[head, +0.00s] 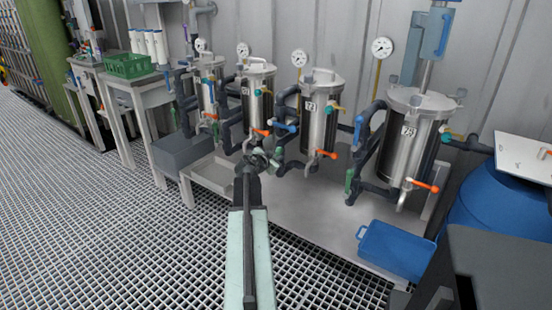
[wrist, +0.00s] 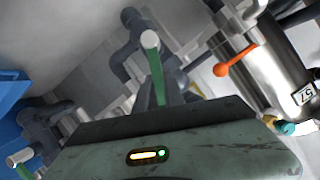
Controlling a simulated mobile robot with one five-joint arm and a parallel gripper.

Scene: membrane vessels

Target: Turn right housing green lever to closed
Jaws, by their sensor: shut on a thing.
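Several steel housings stand in a row in the head view; the rightmost one (head: 405,150) has its own green lever (head: 348,181) low on its left pipe. My gripper (head: 262,158) is well left of that lever, at the low pipework left of the third housing from the left (head: 318,115). In the wrist view a green lever (wrist: 157,78) with a pale round hub runs down behind my gripper's edge, and my jaws are shut on it. The jaw tips and the lever's lower end are hidden. Another green lever (wrist: 23,172) shows at the lower left.
Orange levers (head: 422,186) stick out low on the housings, one of them close to my gripper in the wrist view (wrist: 235,61). A blue tray (head: 396,250) lies at the right, near a blue drum (head: 495,205). The grating floor (head: 120,230) at left is clear.

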